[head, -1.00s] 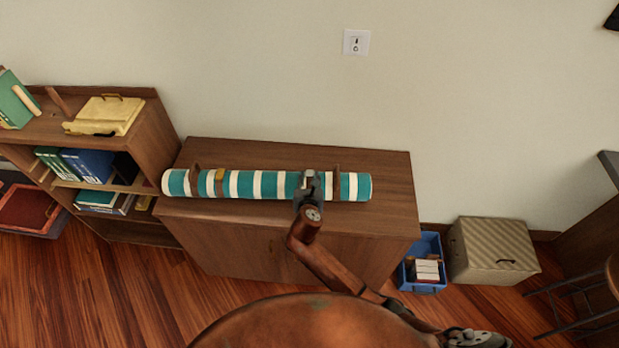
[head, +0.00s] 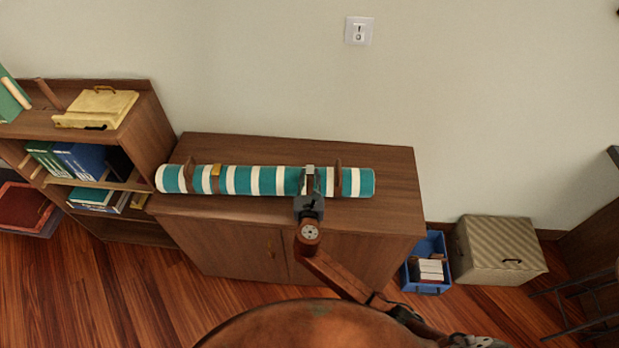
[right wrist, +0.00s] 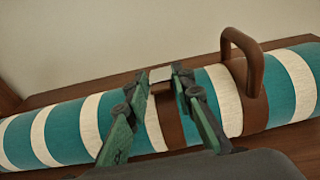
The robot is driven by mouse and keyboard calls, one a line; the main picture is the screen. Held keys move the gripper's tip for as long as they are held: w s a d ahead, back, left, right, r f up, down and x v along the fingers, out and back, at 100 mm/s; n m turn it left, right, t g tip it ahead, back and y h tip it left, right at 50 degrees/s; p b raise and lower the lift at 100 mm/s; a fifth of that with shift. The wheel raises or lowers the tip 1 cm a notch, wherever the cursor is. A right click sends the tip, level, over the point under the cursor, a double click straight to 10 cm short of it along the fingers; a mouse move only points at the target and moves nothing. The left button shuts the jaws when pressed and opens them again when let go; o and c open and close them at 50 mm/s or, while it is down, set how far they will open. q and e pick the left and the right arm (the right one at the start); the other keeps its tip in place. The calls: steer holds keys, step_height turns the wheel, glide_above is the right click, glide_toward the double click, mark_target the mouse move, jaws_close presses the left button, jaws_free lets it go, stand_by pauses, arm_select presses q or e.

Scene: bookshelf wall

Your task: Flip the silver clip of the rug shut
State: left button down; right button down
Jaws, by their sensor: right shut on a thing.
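The rolled rug (head: 262,181), striped teal and white, lies along the top of the brown cabinet. It fills much of the right wrist view (right wrist: 66,132). The silver clip (right wrist: 161,74) sits on a brown strap (right wrist: 172,130) near the rug's right end. My right gripper (right wrist: 160,82) is shut on the silver clip, with one finger at each side of it. In the head view the right gripper (head: 309,181) is over the rug's right part and hides much of the clip. How far the clip is folded is hard to tell. My left gripper is out of view.
A brown handle (right wrist: 243,58) arches up just right of the gripper. A brass clip (head: 215,171) and another brown handle (head: 190,173) are at the rug's left part. A bookshelf (head: 150,120) stands left; a blue bin (head: 427,287) and lidded box (head: 500,250) stand right.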

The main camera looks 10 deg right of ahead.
stand_by(0.3)
steer(key=c, duration=1.6)
jaws_free()
steer(key=shift+s, duration=0.1)
steer(key=v, duration=1.2)
steer(key=shift+c, duration=0.3)
